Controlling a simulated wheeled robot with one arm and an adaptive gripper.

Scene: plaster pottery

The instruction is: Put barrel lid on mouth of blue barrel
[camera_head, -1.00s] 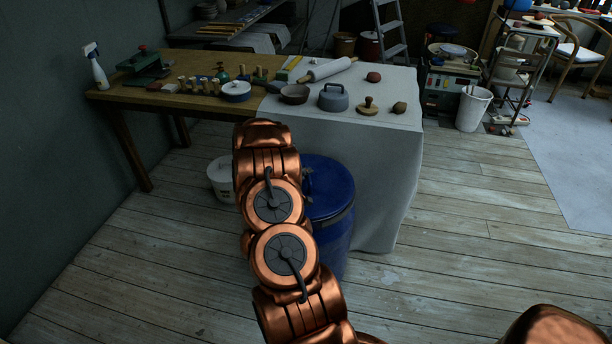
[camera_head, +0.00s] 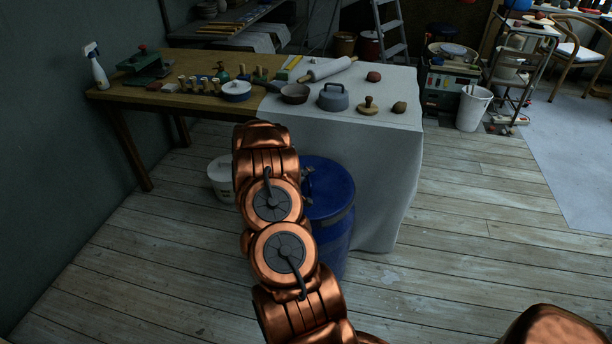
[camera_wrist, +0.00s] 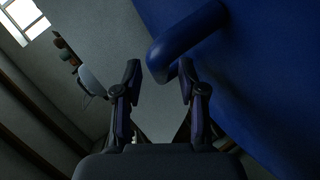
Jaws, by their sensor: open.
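The blue barrel (camera_head: 334,238) stands on the floor in front of the cloth-covered table. A blue round lid (camera_head: 333,183) covers its top, partly hidden by my arm; whether it sits fully down on the mouth is not clear. In the wrist view a wide blue surface (camera_wrist: 262,75) fills the right side, with a thick blue bar-like handle (camera_wrist: 190,38) rising from it. My gripper (camera_wrist: 160,74) is open, with the handle's near end in front of its fingertips and nothing visibly clamped. In the head view the gripper is mostly hidden behind my arm.
A white bucket (camera_head: 221,181) stands left of the barrel. The cloth-covered table (camera_head: 385,150) with pots and tools is close behind the barrel. Bare floor (camera_head: 460,260) lies open to the right.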

